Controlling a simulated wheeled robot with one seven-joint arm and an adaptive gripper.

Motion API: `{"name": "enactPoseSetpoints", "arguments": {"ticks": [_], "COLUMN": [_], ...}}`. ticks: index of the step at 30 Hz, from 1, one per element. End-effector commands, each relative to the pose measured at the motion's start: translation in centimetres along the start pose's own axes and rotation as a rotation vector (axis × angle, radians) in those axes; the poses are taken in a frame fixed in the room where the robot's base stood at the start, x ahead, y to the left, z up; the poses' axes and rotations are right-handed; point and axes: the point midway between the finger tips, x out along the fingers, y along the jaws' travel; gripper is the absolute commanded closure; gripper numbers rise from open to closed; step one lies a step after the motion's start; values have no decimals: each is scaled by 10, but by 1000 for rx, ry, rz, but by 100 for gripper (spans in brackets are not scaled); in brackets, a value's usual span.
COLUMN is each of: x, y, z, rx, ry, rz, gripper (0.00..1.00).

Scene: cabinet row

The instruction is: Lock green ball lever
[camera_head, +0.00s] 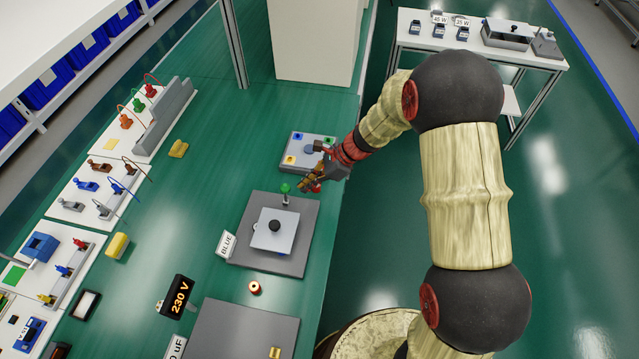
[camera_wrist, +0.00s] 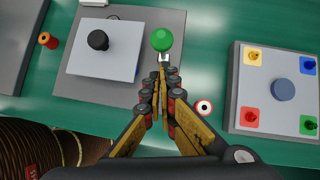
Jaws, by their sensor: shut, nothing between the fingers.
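The green ball (camera_head: 285,188) tops a short lever at the back edge of a grey base plate (camera_head: 262,256). The ball also shows large in the wrist view (camera_wrist: 162,39), just beyond my fingertips. My gripper (camera_head: 308,186) is shut and empty, close beside the ball on its right in the head view. In the wrist view my gripper (camera_wrist: 163,72) has its fingertips together at the lever's small metal bracket; I cannot tell whether they touch it. A light grey plate with a black knob (camera_wrist: 98,40) lies on the same base. A sign reading BLUE (camera_head: 226,245) stands at its left.
A panel with coloured corner pieces and a blue round knob (camera_wrist: 283,89) lies beside my gripper. A red and white ring (camera_wrist: 204,107) lies near the fingers. A copper spool (camera_head: 254,287) and a 230 V display (camera_head: 177,296) stand nearer. Open green table lies left of the base.

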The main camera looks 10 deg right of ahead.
Motion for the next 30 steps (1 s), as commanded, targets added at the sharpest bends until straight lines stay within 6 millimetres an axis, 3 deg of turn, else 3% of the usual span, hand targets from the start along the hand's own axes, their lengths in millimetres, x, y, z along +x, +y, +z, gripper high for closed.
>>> {"name": "enactPoseSetpoints", "arguments": {"ticks": [7,30], "x": [11,10], "y": [1,0], "z": [11,18], "rx": [0,7], "ry": [0,50], "rz": [1,8], "gripper": [100,100]}}
